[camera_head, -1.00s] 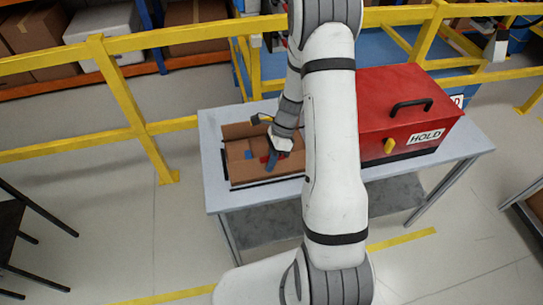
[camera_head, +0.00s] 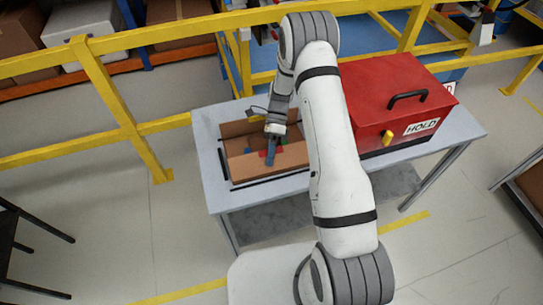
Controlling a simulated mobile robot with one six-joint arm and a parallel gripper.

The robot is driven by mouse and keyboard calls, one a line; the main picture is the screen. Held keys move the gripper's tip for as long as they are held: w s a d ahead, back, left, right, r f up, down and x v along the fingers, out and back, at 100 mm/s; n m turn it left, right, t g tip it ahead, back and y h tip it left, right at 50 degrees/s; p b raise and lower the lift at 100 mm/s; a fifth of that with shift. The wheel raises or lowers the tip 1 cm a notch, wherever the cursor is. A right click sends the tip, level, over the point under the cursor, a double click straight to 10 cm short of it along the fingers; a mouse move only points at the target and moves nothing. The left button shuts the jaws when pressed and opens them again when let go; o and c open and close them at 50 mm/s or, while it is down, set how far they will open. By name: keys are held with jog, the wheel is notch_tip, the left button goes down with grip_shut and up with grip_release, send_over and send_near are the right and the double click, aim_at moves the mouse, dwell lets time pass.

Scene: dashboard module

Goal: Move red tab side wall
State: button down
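An open brown box (camera_head: 240,129) lies on the left part of the grey table. Small red pieces show inside it, one (camera_head: 263,153) just left of my gripper's tip; which one is the red tab, and which wall it belongs to, is too small to tell. A small blue piece (camera_head: 248,151) is further left. My gripper (camera_head: 270,160) points down into the box. A blue upright shape shows at its tip; I cannot tell whether this is its fingers or a held piece. The finger gap is not visible. My arm hides part of the box's right side.
A red case (camera_head: 375,95) with a black handle and a HOLD label stands on the right of the table (camera_head: 225,203). Yellow rails (camera_head: 130,130) run behind the table. A dark frame (camera_head: 30,235) stands at the far left.

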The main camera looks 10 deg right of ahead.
jog(key=shift+a, duration=0.1)
jog(key=c, duration=1.6)
grip_release()
jog(key=shift+w+r, duration=0.15)
jog(key=b+v, duration=0.2)
jog(key=v, duration=0.4)
jog(key=shift+w+r, duration=0.1)
jog(key=shift+w, duration=0.05)
jog(key=shift+w+d+r, duration=0.25)
jog(key=shift+w+r, duration=0.1)
jog(key=shift+r, duration=0.05)
jog(key=shift+c, duration=0.5)
